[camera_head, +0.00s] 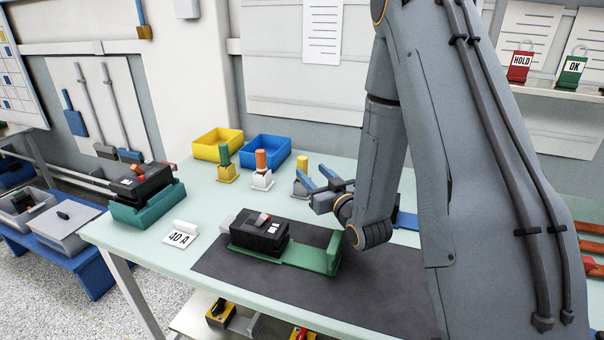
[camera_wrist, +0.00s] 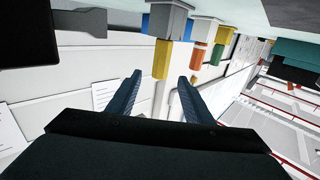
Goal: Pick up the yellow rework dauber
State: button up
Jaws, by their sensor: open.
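The yellow rework dauber (camera_head: 301,165) stands upright on the bench, the rightmost of three daubers. Its yellow handle sits above a pale base. In the wrist view, which is upside down, the yellow handle (camera_wrist: 162,60) hangs from a grey block at top centre. My gripper (camera_head: 311,173) is open with blue fingers, just right of the dauber in the head view. In the wrist view the fingertips (camera_wrist: 159,76) lie on either side of the handle's end, with a gap on each side. I cannot tell whether the handle is between them in depth.
An orange dauber (camera_head: 262,160) and a green dauber (camera_head: 225,155) stand to the left. Yellow (camera_head: 217,151) and blue (camera_head: 265,153) bins sit behind. A black breaker (camera_head: 259,235) on a green fixture (camera_head: 318,255) lies in front on a dark mat (camera_head: 225,266).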

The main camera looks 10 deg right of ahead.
jog(key=w+a+p, duration=0.2)
jog(key=w, duration=0.9)
jog(key=shift+w+a, duration=0.15)
jog(key=shift+w, duration=0.05)
jog(key=c, duration=1.1)
jog(key=shift+r, duration=0.2)
jog(key=shift+r+b, duration=0.9)
jog(key=shift+r, duration=3.95)
